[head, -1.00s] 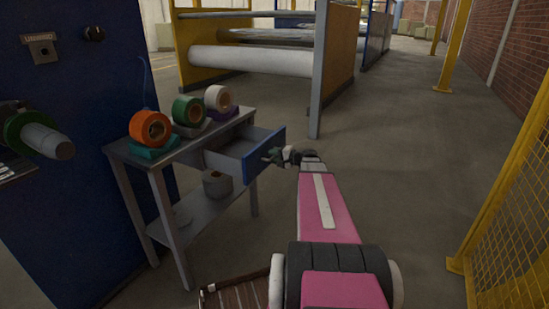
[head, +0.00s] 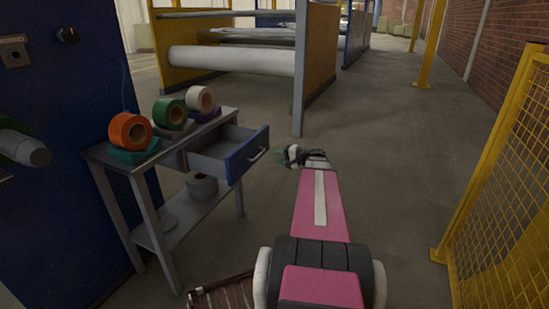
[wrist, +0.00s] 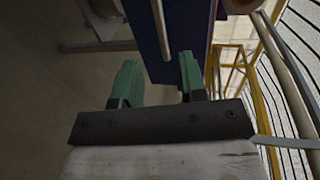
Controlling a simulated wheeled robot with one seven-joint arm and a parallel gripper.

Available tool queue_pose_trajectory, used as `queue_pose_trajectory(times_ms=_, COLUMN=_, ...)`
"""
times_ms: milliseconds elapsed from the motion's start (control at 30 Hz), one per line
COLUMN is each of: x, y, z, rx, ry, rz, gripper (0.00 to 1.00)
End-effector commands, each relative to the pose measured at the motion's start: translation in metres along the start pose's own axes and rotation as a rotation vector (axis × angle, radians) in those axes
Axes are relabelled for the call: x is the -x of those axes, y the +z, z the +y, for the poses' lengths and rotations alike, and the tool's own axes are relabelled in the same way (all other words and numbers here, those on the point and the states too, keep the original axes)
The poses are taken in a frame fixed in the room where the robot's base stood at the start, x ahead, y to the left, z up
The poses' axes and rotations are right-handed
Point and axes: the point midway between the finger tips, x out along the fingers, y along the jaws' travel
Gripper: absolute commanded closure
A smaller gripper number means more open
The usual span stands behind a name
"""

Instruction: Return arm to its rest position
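My gripper (head: 284,157) is at the end of my pink arm, just right of the blue drawer front (head: 247,153) and apart from its handle. In the wrist view my gripper (wrist: 158,85) shows two green fingers spread apart with nothing between them. The drawer (head: 212,155) of the grey side table stands pulled out and looks empty inside. In the wrist view the blue drawer front (wrist: 180,35) and its handle bar (wrist: 161,28) lie ahead of the fingers.
The grey table (head: 145,165) carries orange (head: 130,131), green (head: 170,113) and white (head: 200,98) tape rolls. Another roll (head: 202,186) sits on its lower shelf. A yellow mesh fence (head: 500,170) stands at right. The floor (head: 400,140) between is clear.

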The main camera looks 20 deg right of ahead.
Motion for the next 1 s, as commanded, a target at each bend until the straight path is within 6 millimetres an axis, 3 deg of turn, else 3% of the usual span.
queue_pose_trajectory(times_ms=433, x=0.000, y=0.000, z=0.000, rx=0.000, ry=0.001, rz=0.000, gripper=0.61)
queue_pose_trajectory(times_ms=567, x=-0.010, y=0.012, z=0.004, rx=0.008, ry=0.036, rz=-0.024, gripper=0.61)
queue_pose_trajectory(times_ms=667, x=-0.029, y=0.038, z=0.015, rx=0.030, ry=0.121, rz=-0.077, gripper=0.61)
queue_pose_trajectory(times_ms=800, x=-0.060, y=0.092, z=0.041, rx=0.088, ry=0.308, rz=-0.186, gripper=0.61)
queue_pose_trajectory(times_ms=1000, x=-0.088, y=0.164, z=0.077, rx=0.208, ry=0.589, rz=-0.331, gripper=0.61)
